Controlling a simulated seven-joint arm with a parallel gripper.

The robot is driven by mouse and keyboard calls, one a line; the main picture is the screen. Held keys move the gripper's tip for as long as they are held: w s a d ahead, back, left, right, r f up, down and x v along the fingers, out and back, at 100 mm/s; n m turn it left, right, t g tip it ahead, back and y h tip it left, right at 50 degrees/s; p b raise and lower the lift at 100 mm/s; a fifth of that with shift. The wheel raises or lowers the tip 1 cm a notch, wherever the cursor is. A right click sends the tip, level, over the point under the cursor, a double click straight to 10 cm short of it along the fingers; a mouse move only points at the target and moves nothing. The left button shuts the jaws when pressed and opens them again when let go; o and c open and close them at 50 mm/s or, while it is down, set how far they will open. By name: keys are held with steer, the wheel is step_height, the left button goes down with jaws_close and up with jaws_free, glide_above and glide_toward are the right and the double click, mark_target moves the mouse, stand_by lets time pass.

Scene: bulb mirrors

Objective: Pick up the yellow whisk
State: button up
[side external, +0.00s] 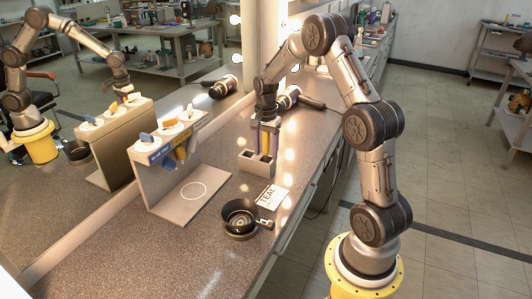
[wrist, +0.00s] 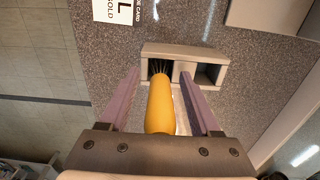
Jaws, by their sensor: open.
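The yellow whisk stands in a grey two-slot holder (side external: 257,172). In the wrist view its thick yellow handle (wrist: 160,105) points up toward the camera, and its thin wires go down into the left slot of the holder (wrist: 210,52). My gripper (side external: 268,148) is directly above the holder, pointing down. In the wrist view my gripper (wrist: 160,80) is open, with one purple finger on each side of the handle. Gaps show between the fingers and the handle. A pale strip shows beside the handle's right side. The right slot looks dark and empty.
A grey stand (side external: 165,205) with a blue label and hanging tools is left of the holder. A black pan (side external: 240,233) and a TEAL card (side external: 279,193) lie in front. A black dryer-like tool (side external: 310,103) lies behind. A mirror (side external: 60,215) borders the counter's left.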

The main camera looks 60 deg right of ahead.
jaws_close()
stand_by(0.3)
